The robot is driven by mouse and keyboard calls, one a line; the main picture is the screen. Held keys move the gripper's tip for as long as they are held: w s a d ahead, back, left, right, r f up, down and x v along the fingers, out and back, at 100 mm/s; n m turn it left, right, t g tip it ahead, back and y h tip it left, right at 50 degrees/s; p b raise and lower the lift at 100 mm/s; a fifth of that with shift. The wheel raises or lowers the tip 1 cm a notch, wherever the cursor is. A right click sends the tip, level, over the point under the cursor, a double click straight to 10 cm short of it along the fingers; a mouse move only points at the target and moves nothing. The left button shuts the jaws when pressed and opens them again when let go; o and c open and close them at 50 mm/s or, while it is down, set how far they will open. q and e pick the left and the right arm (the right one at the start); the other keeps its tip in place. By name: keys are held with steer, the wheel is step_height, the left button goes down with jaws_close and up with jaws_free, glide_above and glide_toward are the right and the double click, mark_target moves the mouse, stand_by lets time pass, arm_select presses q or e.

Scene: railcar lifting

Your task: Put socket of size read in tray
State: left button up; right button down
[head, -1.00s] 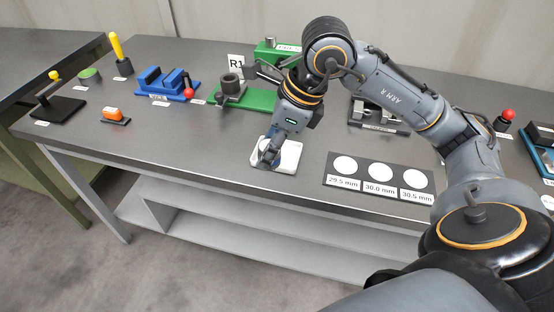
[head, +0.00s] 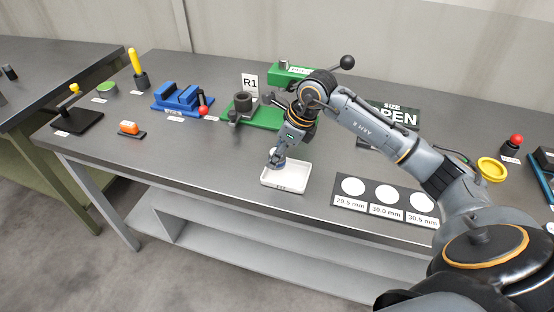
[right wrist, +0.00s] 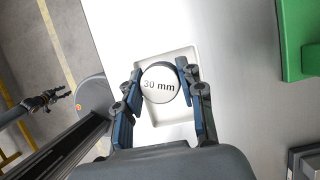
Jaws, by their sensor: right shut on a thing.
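My right gripper (head: 276,164) is over the back left part of a shallow white tray (head: 296,185) near the table's front edge. In the right wrist view, its two blue-padded fingers (right wrist: 160,92) are shut on a round socket (right wrist: 159,84), whose pale face reads "30 mm". The tray (right wrist: 184,132) shows behind and around the socket. I cannot tell whether the socket touches the tray floor. A slim dark arm end, apparently my left gripper (right wrist: 62,93), shows small at the left of the right wrist view; its jaws are too small to read.
A dark board (head: 386,203) with white discs marked 29.5, 30.0 and 30.5 mm lies right of the tray. A green fixture (head: 266,117) with an R1 sign (head: 250,84), a blue vise (head: 178,98) and an "OPEN" sign (head: 398,115) stand behind. Bare table lies left of the tray.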

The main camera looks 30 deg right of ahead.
steer(key=shift+w+f, duration=0.2)
steer(key=shift+f, duration=0.05)
step_height(320, 180, down, 3)
steer(key=shift+d+p, duration=0.1)
steer(key=shift+p, duration=0.7)
steer(key=shift+f+b, duration=0.3)
steer(key=c, duration=0.8)
jaws_free()
steer(key=shift+r, duration=0.1)
steer(key=shift+r+p, duration=0.2)
steer(key=shift+p, duration=0.1)
steer(key=shift+b+v, duration=1.05)
steer(key=shift+v, duration=4.85)
